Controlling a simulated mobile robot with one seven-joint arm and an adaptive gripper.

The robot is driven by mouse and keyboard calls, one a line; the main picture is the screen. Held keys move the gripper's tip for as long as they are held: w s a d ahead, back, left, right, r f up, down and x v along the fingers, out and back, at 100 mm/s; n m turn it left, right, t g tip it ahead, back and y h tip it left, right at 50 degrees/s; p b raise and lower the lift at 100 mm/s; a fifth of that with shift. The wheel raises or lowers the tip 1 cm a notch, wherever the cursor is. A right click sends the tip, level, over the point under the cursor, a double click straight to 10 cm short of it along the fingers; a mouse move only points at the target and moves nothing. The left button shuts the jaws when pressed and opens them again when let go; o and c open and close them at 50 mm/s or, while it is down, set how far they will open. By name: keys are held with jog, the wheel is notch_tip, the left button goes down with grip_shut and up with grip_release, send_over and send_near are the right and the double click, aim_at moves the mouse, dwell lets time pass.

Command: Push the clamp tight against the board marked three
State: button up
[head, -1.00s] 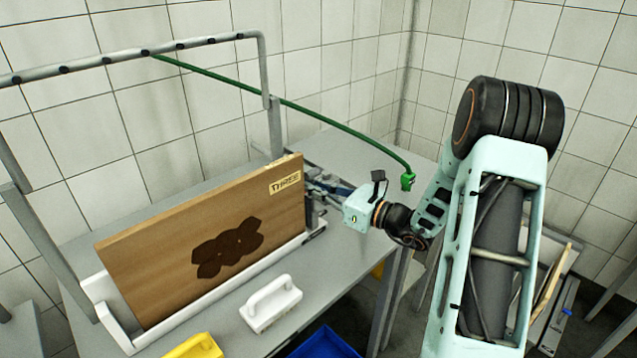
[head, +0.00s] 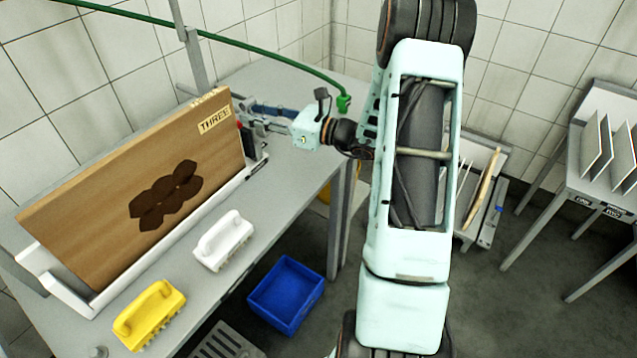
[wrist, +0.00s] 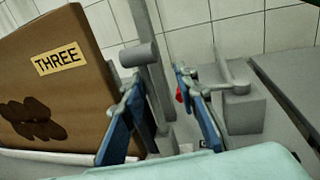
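The board marked THREE (head: 110,165) is brown, with a dark patterned stain, and leans in a white cradle (head: 62,292) on the table. Its label and right edge also show in the wrist view (wrist: 85,90). My gripper (head: 243,112) is just past the board's right end. In the wrist view its two blue-padded fingers (wrist: 165,125) are apart, the left one beside the board's edge. A small red part (wrist: 180,93) shows near the right finger. A grey block with a rod and knob (wrist: 242,108), perhaps the clamp, stands beyond that finger. Contact cannot be told.
A white brush (head: 222,242) and a yellow brush (head: 148,315) lie on the table (head: 215,290) in front of the board. A blue bin (head: 286,295) is below the front edge. A green hose (head: 250,55) hangs above. A grey post (wrist: 152,75) rises behind the fingers.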

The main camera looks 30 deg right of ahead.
jog(key=v, duration=0.9)
jog(key=s+a+f+n+g, duration=0.2)
jog(key=s+a+n+g, duration=0.35)
jog(key=s+g, duration=0.35)
jog(key=s+d+n+g+h, duration=0.1)
jog(key=s+n+g+h, duration=0.1)
jog(key=s, duration=0.5)
jog(key=s+d+n+g+h+p, duration=0.1)
jog(key=s+d+g+h, duration=0.1)
jog(key=s, duration=0.5)
jog(key=shift+s+d+r+n+h, duration=0.2)
jog(key=shift+s+d+n+h, duration=0.15)
jog(key=shift+h, duration=0.55)
jog(key=shift+c, duration=0.4)
